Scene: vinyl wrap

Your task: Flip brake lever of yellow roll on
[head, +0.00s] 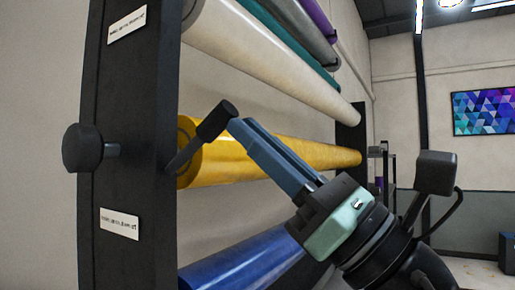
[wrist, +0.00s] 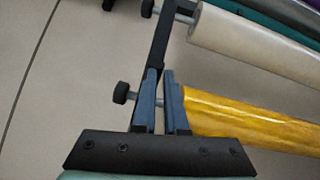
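The yellow roll (head: 275,158) lies across the rack in the head view, and its near end also shows in the wrist view (wrist: 245,120). Its brake lever (head: 216,121) is a black bar with a thick round handle, tilted up and to the right at the roll's near end. My gripper (head: 236,126) has its blue fingertips right beside the lever handle, on its right in the picture. In the wrist view my gripper (wrist: 159,78) shows a narrow gap between its fingers. I cannot tell whether the handle is in that gap or touching a finger.
The black rack post (head: 130,180) stands left, with a round black knob (head: 84,148) sticking out. A cream roll (head: 260,55) lies above and a blue roll (head: 245,262) below, close to my arm.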

